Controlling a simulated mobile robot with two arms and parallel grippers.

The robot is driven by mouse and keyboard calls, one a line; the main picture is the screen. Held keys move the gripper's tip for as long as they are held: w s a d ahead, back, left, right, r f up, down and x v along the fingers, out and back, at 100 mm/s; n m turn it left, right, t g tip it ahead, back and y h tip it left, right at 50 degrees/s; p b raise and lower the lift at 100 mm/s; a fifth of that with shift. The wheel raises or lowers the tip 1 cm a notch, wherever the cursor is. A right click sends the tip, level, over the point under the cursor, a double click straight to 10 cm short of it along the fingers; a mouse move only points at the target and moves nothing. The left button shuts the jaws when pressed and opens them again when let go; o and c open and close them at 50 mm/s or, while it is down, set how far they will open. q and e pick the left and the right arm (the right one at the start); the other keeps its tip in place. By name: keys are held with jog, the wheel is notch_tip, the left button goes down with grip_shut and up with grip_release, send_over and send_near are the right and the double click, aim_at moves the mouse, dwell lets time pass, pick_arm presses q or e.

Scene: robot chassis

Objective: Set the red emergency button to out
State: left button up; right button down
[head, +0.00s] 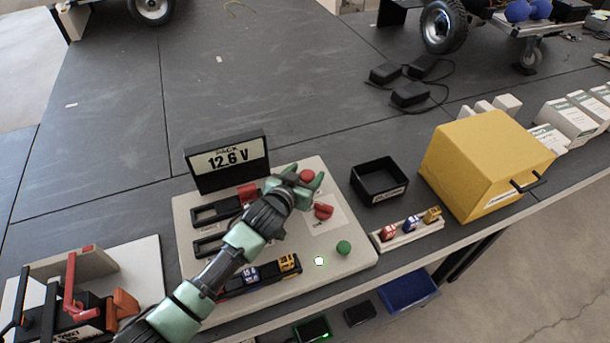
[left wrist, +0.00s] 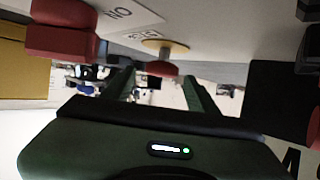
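The red emergency button (head: 306,175) is a mushroom head at the upper right of the white control panel (head: 345,266). My left gripper (head: 307,186) is at the button, with its green fingers on either side of it. In the left wrist view the red button (left wrist: 162,68) stands out from a yellow disc (left wrist: 165,47) on the panel. There the left gripper (left wrist: 160,84) is open, with a finger on each side of the button and gaps visible between. The button's exact in or out position is hard to tell. My right gripper is not in view.
A red switch (head: 323,211) sits close to the button, and a green button (head: 343,247) lower on the panel. A display (head: 227,160) reading 12.6 V stands behind. A black tray (head: 379,181) and a yellow box (head: 484,163) are to the right.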

pick_arm(q)
jog(key=shift+s+a+f, duration=0.1)
jog(key=shift+s+f, duration=0.05)
jog(key=shift+s+a, duration=0.1)
jog(key=shift+s, duration=0.2)
jog(key=v, duration=0.7)
jog(key=shift+r, duration=0.25)
jog(key=shift+r, duration=0.1)
